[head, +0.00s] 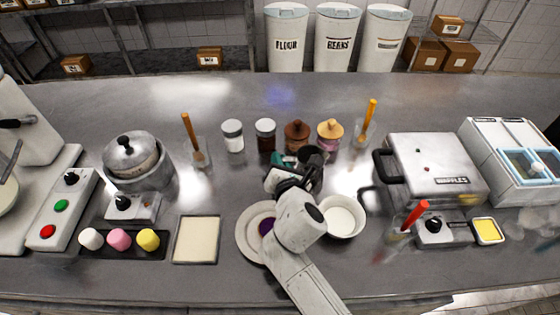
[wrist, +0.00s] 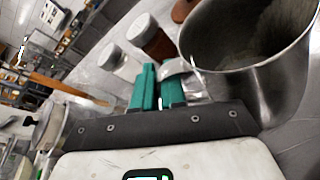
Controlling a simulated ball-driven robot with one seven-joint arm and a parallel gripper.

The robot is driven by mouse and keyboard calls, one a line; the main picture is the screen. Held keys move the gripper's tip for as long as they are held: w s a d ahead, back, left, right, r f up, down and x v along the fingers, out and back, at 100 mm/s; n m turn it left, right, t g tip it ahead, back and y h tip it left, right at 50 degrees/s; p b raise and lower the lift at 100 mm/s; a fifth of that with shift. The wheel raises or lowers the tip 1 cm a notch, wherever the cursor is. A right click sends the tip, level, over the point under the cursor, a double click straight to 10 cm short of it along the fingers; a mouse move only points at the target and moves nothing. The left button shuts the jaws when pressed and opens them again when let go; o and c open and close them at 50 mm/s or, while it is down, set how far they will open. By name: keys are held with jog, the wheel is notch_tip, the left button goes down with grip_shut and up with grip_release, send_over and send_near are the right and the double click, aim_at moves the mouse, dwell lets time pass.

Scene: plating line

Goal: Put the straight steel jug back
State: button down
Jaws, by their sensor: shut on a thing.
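The straight steel jug (head: 312,156) is a dark grey metal cup near the middle of the counter in the head view, partly hidden by my gripper. In the wrist view the steel jug (wrist: 250,75) fills the upper right, its open mouth showing an empty-looking inside. My gripper (head: 279,172) has green fingers, which in the wrist view (wrist: 160,88) are close together at the jug's handle, left of its body. It is shut on the jug there. I cannot tell whether the jug's base touches the counter.
Two white- and dark-filled jars (head: 232,135) and brown (head: 297,134) and tan-lidded pots (head: 330,133) stand just behind the jug. A white bowl (head: 358,229) and a plate (head: 246,236) flank my arm. A waffle iron (head: 435,160) stands right. The rear counter is clear.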

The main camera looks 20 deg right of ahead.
jog(key=shift+f, duration=0.15)
jog(key=c, duration=1.2)
grip_release()
jog(key=shift+r, duration=0.25)
jog(key=v, duration=1.2)
jog(key=shift+b, duration=0.3)
jog(key=shift+f, duration=0.15)
